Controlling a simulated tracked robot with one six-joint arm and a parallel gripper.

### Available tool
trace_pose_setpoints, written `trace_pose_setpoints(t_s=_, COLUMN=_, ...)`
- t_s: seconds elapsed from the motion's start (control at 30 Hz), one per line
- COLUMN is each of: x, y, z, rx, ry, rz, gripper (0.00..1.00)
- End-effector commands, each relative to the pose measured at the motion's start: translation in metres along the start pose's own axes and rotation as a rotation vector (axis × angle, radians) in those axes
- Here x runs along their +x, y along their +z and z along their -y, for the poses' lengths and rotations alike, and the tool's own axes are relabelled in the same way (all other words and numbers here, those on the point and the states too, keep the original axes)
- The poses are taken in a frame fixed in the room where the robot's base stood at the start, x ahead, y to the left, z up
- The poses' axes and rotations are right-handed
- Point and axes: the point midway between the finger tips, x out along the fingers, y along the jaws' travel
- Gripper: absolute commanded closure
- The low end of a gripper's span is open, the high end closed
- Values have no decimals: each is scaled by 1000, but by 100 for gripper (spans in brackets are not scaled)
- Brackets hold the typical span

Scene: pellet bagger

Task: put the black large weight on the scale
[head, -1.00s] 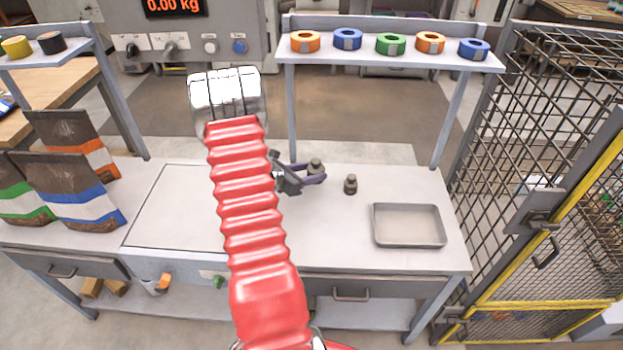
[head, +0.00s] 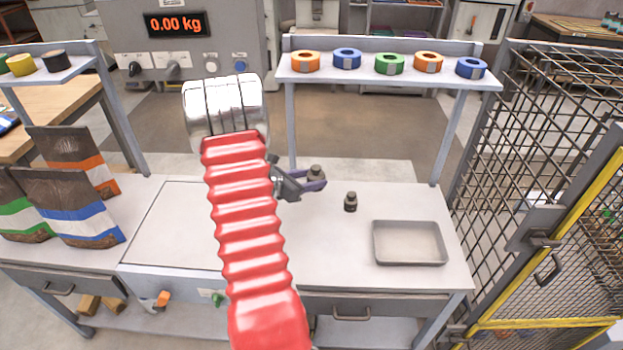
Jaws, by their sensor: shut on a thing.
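My gripper (head: 316,184) is shut on a dark weight (head: 315,172), whose knobbed top shows between the purple-tipped jaws. It is over the bench, right of my red arm; its gap above the bench is hard to judge. A second dark weight (head: 350,202) stands upright on the bench, right of my gripper and apart from it. The two look close in size. The scale's flat pale plate (head: 165,235) lies at the left of the bench, bare where it shows, its right part hidden behind my arm. The scale display (head: 176,24) reads 0.00 kg.
A grey tray (head: 409,243), empty, is at the right of the bench. Filled bags (head: 75,205) stand left of the plate. A shelf (head: 390,77) with several tape rolls rises behind the bench. A wire cage (head: 560,170) borders the right.

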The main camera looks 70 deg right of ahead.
Motion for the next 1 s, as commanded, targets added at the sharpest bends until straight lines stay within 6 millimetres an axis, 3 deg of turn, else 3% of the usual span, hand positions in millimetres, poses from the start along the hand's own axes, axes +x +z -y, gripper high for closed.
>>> trace_pose_setpoints(t_s=0.27, x=-7, y=2, z=-7, rx=-4, ry=20, rz=5, gripper=100)
trace_pose_setpoints(t_s=0.43, x=-31, y=-2, z=-28, rx=-27, ry=85, rz=7, gripper=100)
trace_pose_setpoints(t_s=0.67, x=-88, y=-12, z=-70, rx=-80, ry=230, rz=9, gripper=100)
trace_pose_setpoints(t_s=1.0, x=-184, y=-33, z=-120, rx=-164, ry=455, rz=11, gripper=100)
